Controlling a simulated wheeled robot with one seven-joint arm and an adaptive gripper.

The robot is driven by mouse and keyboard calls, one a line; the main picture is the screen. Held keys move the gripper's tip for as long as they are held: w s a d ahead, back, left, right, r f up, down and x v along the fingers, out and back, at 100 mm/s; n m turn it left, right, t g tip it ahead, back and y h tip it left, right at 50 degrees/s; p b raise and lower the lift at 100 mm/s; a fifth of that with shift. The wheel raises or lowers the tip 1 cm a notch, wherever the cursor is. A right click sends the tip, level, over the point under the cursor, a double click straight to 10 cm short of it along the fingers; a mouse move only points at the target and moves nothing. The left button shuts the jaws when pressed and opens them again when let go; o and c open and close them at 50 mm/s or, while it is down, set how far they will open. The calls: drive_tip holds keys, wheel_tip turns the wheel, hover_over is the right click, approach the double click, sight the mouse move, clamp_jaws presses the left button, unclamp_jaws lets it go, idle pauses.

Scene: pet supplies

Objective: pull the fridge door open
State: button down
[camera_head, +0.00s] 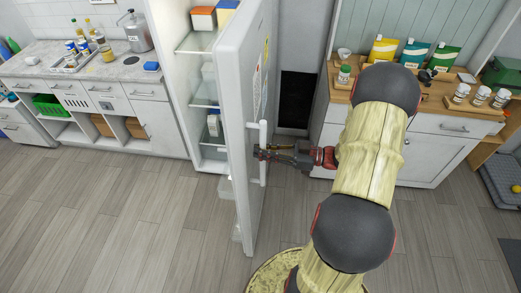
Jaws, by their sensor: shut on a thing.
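The white fridge (180,85) stands at the upper middle, with its shelves in view. Its door (238,95) stands wide open and swung out toward me, seen nearly edge-on. A white vertical handle (263,135) is on the door's outer face, toward its near edge. My gripper (262,153) reaches in from the right and is shut on the handle. The exact finger contact is small and partly hidden. Boxes (203,17) and a small carton (213,123) sit on the fridge shelves.
A counter (115,72) with bottles, cans and a metal canister stands at the left. A cabinet (432,147) with pouches and jars on top stands right, behind my arm. Open wood floor (110,230) lies in front of the fridge and left of the door.

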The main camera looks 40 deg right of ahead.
drive_tip(key=c, duration=1.8)
unclamp_jaws()
drive_tip(key=shift+o, duration=0.2)
drive_tip(key=v, duration=1.2)
